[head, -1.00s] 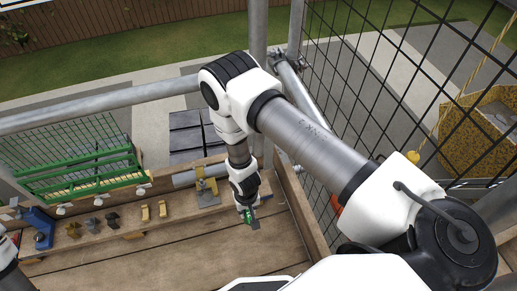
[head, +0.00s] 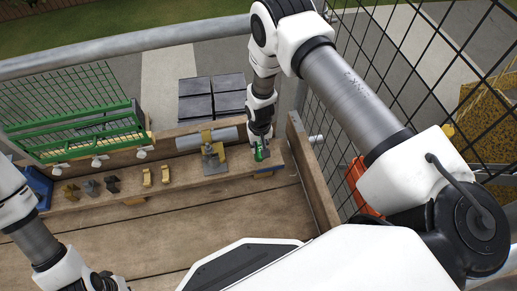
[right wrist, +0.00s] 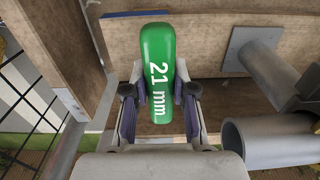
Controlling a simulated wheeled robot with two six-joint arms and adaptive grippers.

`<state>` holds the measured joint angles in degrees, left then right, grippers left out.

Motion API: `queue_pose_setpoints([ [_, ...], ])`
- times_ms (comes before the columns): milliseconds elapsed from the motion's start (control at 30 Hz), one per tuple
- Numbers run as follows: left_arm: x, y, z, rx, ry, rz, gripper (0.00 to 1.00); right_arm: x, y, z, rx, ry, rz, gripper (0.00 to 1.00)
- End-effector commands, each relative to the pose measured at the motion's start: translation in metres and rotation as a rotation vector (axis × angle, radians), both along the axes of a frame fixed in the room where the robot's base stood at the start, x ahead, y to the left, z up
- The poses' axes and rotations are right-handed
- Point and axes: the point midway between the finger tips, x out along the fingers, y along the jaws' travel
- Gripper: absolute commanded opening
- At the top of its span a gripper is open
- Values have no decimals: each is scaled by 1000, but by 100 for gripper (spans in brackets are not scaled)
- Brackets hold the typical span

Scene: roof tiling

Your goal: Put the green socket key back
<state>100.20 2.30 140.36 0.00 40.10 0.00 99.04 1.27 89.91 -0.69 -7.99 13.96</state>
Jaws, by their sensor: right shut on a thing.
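The green socket key (head: 262,153), marked "21 mm", is in my right gripper (head: 259,143), at the right end of the wooden shelf. In the right wrist view the key's green handle (right wrist: 157,75) lies between the two fingers of the gripper (right wrist: 160,105), which are shut on it. The rest of the key is hidden. I cannot tell whether the key touches the shelf. My left gripper (head: 102,282) is at the lower left, cut off by the frame edge, and its fingers do not show clearly.
The wooden shelf (head: 195,178) holds a grey plate with a yellowish bracket (head: 213,155) and several small metal and brass pieces (head: 90,188). A grey pipe (head: 190,141) lies behind. A wooden side board (head: 312,172) and black mesh stand to the right. The plank floor is clear.

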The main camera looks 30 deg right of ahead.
Motion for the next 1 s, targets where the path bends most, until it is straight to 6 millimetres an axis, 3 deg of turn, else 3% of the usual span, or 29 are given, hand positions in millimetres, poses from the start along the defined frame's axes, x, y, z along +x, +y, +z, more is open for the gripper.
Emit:
queue_pose_setpoints([
  [267,0,0,-16,0,-1,0,0,31,-14,-5,0,-2,-1,0],
  [400,0,0,-36,0,-1,0,0,28,-13,-37,-1,1,-1,0],
  [767,0,0,-36,0,-1,0,0,28,-13,-40,-1,0,-1,0],
  [800,0,0,-36,0,-1,0,0,28,-13,-39,-1,1,-1,32],
  [867,0,0,-35,0,-1,0,0,28,-13,-39,-1,1,-1,50],
  [1000,0,0,-35,0,-1,0,0,28,-12,-39,-1,1,-1,50],
])
